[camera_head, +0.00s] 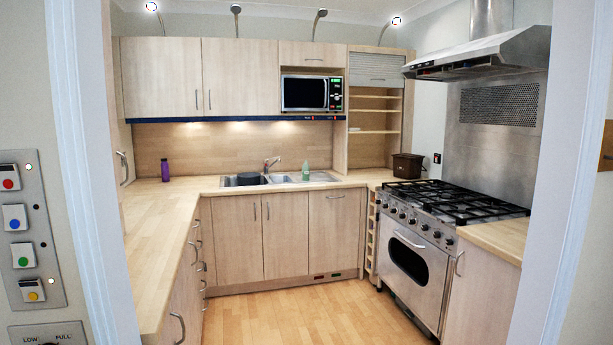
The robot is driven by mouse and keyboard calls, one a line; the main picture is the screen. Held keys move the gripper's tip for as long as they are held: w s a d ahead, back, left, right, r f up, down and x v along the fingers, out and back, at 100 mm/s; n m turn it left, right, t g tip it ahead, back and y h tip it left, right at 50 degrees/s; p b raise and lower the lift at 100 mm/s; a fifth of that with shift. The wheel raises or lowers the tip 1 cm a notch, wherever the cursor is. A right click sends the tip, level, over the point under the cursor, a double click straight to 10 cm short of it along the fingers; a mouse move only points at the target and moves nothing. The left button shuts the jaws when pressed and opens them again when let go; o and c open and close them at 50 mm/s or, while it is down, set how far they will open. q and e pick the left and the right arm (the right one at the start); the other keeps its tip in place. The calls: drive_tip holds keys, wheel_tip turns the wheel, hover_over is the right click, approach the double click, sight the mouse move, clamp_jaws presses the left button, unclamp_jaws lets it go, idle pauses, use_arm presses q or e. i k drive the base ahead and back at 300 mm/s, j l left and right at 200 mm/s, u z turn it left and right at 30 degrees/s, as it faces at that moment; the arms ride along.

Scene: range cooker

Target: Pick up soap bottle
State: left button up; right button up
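A purple bottle (165,170) stands upright on the left part of the counter near the back wall. Neither of my grippers shows in the head view, and nothing is seen touching either bottle.
A doorway frames the kitchen, with a switch panel (29,230) on the left wall. The wooden floor (295,318) ahead is clear. The range cooker (415,265) stands right; the left counter (150,240) is mostly bare.

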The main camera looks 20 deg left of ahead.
sight(305, 167)
drive_tip(key=i, duration=1)
drive_tip(key=i+j+u, duration=0.15)
drive_tip(key=i+u, duration=0.15)
drive_tip(key=i, duration=0.4)
drive_tip(key=i+u, duration=0.3)
drive_tip(key=i, duration=0.35)
drive_tip(key=i+l+u, duration=0.3)
drive_tip(key=i, duration=0.4)
drive_tip(key=i+j, duration=0.15)
drive_tip(key=i, duration=0.3)
drive_tip(key=i+j, duration=0.15)
drive_tip(key=i, duration=0.3)
drive_tip(key=i+j, duration=0.2)
drive_tip(key=i, duration=0.2)
drive_tip(key=i+j+u, duration=0.1)
drive_tip(key=i, duration=0.35)
drive_tip(key=i+l, duration=0.45)
drive_tip(key=i, duration=0.15)
